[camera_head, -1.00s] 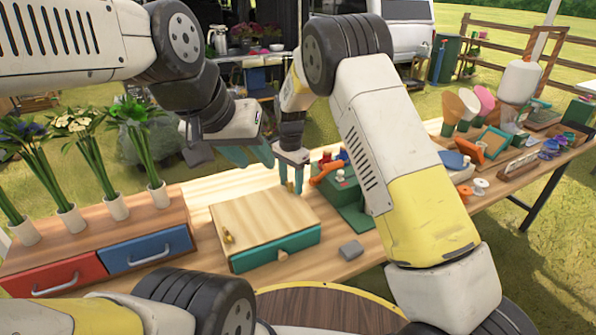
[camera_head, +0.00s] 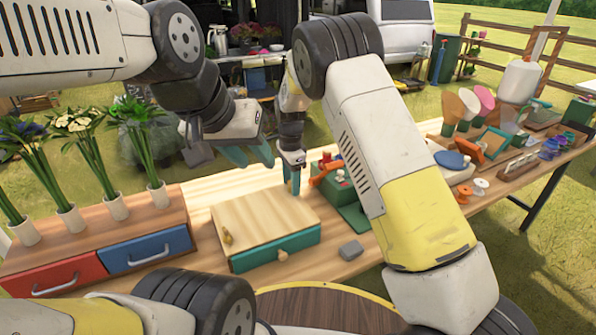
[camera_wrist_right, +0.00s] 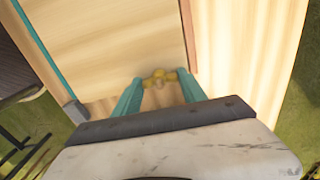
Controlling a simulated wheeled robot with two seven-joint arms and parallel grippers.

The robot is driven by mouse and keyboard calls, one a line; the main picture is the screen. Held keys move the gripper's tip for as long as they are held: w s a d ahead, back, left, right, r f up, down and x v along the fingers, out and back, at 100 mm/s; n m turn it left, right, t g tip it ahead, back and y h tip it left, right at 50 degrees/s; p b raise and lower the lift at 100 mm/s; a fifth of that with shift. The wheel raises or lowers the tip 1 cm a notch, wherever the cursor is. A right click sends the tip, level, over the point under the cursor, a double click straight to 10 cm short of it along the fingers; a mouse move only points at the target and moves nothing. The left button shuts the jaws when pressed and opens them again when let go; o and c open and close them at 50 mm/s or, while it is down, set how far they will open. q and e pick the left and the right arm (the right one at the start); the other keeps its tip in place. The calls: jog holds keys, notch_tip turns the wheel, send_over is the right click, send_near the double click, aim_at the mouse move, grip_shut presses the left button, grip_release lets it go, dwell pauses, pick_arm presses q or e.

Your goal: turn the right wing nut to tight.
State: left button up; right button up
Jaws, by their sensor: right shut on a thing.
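A light wooden press board (camera_head: 258,217) with a teal drawer-like front lies on the table. The left wing nut (camera_head: 228,237), brass-coloured, stands near its left edge. The right wing nut is hidden by my right gripper (camera_head: 294,188) in the head view. In the right wrist view, the right wing nut (camera_wrist_right: 158,78) shows as a yellow piece between the teal fingers of my right gripper (camera_wrist_right: 160,80), which is shut on it, its wings reaching across toward both fingers. My left gripper (camera_head: 259,164) is open and empty, raised above the board's back.
A drawer unit (camera_head: 95,250) with flower vases stands on the left. My right arm hides part of the table.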

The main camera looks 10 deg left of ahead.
jog(key=o, duration=1.4)
jog(key=shift+c, duration=0.2)
jog(key=shift+r, duration=0.1)
notch_tip(320, 180, up, 8)
jog(key=shift+f, duration=0.15)
